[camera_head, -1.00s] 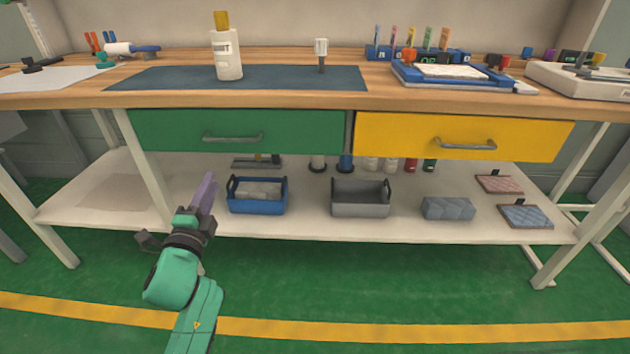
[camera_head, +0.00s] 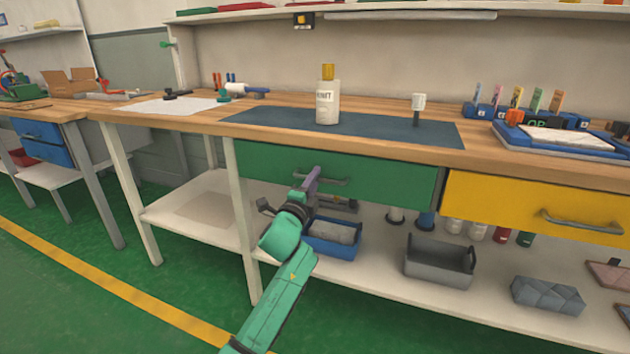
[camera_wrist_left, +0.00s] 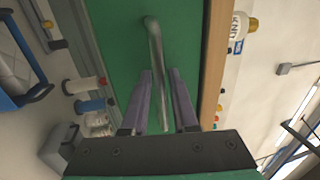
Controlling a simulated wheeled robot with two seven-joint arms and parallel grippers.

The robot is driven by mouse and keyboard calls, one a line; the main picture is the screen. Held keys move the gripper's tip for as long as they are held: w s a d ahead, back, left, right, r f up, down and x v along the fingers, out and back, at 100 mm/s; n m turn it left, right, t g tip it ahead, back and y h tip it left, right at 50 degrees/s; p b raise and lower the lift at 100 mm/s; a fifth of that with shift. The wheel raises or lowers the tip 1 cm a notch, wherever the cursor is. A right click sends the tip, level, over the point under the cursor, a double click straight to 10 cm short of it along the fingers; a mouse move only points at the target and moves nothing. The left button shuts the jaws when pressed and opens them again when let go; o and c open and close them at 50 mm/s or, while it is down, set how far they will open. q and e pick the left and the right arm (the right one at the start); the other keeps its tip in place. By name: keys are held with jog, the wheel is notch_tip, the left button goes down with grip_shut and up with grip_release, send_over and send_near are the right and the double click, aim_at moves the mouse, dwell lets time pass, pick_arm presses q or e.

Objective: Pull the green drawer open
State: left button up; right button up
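The green drawer (camera_head: 388,176) is shut under the front of the wooden workbench in the head view. Its grey bar handle (camera_head: 333,182) runs across its front. My left gripper (camera_head: 312,178) is at the left part of this handle. In the left wrist view, the purple fingers of my left gripper (camera_wrist_left: 163,100) are apart, with the handle (camera_wrist_left: 156,70) running between them and a gap showing on each side. The green drawer front (camera_wrist_left: 185,45) lies behind the handle. My right gripper is not in view.
A yellow drawer (camera_head: 540,205) is to the right of the green one. Below, a blue bin (camera_head: 334,248) and a grey bin (camera_head: 438,266) stand on the lower shelf. A white bench leg (camera_head: 243,220) is left of my left arm. A white bottle (camera_head: 328,104) stands on the bench.

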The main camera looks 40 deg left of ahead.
pick_arm(q)
grip_shut()
dwell(1.3)
